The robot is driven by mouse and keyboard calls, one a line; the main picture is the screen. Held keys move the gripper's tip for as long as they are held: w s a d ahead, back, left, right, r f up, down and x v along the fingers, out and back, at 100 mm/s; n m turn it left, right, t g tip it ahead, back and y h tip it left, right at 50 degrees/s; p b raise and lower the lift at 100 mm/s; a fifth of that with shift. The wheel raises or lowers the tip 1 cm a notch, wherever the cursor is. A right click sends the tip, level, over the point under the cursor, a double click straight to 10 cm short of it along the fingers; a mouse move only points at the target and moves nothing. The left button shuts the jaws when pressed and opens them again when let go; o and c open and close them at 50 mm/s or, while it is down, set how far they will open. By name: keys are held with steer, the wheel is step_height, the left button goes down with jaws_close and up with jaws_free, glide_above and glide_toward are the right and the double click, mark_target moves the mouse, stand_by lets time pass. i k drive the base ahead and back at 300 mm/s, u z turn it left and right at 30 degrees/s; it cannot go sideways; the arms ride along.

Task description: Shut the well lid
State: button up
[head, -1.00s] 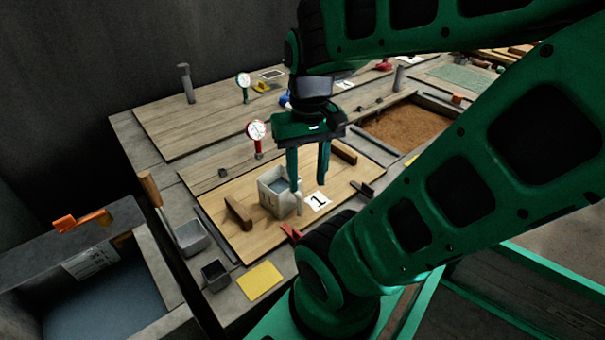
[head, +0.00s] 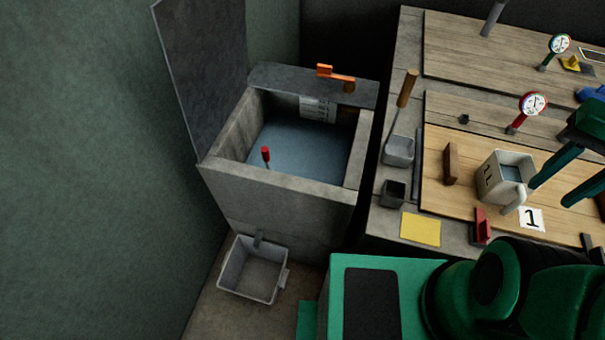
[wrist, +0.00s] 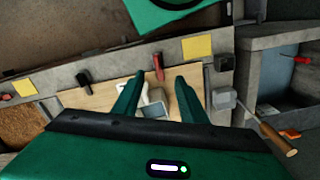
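The well (head: 275,195) is a grey stone box with water (head: 310,148) inside, left of the worktable in the head view. Its dark lid (head: 203,75) stands raised, hinged at the well's left side. The well's opening is uncovered. A red-topped object (head: 265,155) shows at the water near the front wall. My gripper (head: 550,193) is over the worktable at the right, well away from the lid. Its fingers are apart with nothing between them; in the wrist view the open gripper (wrist: 155,82) is above the board, with the well (wrist: 270,60) at the right.
An orange-handled item (head: 336,77) lies on the well's back ledge. A grey bin (head: 252,272) stands on the floor before the well. A light container (head: 505,175) sits on the board near my fingers.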

mark_target(203, 43)
steer(key=u, duration=0.5)
steer(key=k, duration=1.15)
steer(key=u, duration=0.8)
steer(key=i, duration=1.35)
steer(key=z, duration=0.45)
